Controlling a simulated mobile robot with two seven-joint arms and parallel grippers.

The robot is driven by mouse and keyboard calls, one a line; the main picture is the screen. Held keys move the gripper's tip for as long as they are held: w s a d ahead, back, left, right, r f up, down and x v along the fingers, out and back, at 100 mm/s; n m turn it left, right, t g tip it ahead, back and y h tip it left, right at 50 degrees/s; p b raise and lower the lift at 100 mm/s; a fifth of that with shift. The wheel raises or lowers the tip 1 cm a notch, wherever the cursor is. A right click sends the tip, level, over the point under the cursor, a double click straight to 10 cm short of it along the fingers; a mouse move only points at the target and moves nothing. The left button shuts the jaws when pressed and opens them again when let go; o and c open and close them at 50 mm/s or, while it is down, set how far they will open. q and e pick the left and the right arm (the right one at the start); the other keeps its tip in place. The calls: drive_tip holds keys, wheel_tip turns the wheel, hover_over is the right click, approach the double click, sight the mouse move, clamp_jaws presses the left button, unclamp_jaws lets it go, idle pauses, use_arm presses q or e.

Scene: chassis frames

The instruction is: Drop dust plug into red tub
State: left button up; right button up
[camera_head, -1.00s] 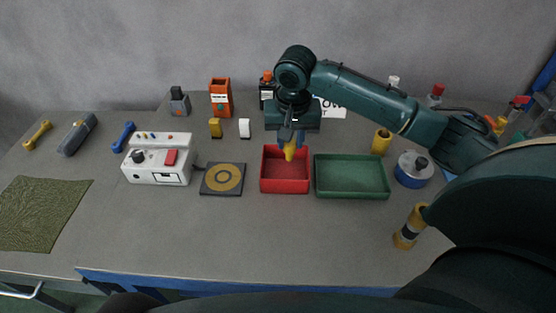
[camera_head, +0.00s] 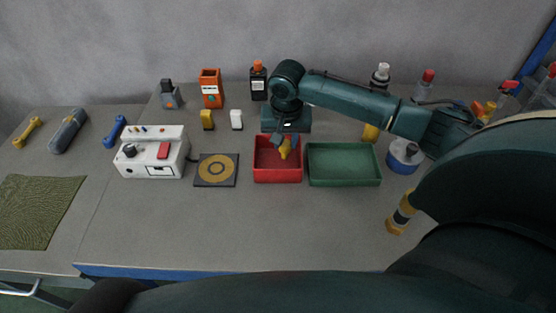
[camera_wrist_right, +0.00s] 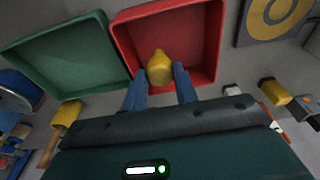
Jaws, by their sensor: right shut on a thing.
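The dust plug (camera_head: 285,149) is a small yellow piece with a rounded end. It also shows in the right wrist view (camera_wrist_right: 159,69). My right gripper (camera_head: 287,142) is shut on it, with blue-grey fingers on either side, seen in the right wrist view (camera_wrist_right: 160,82). The plug is over the inside of the red tub (camera_head: 278,177), an open square box also seen in the right wrist view (camera_wrist_right: 122,40). I cannot tell whether the plug touches the tub floor. My left gripper is not in view.
A green tray (camera_head: 343,180) stands just right of the red tub. A black pad with a gold ring (camera_head: 216,170) and a white control box (camera_head: 150,155) are to the left. An orange holder (camera_head: 211,88) and a dark bottle (camera_head: 258,81) stand behind. The front of the table is clear.

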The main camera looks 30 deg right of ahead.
drive_tip(key=o, duration=1)
drive_tip(key=shift+r, duration=0.15)
drive_tip(key=r, duration=0.4)
drive_tip(key=s+r, duration=0.1)
drive_tip(key=r, duration=0.3)
drive_tip(key=a+r, duration=0.1)
drive_tip(key=r, duration=0.3)
drive_tip(key=shift+s+r+b, duration=0.3)
drive_tip(key=shift+s+r, duration=0.05)
drive_tip(key=shift+r, duration=0.05)
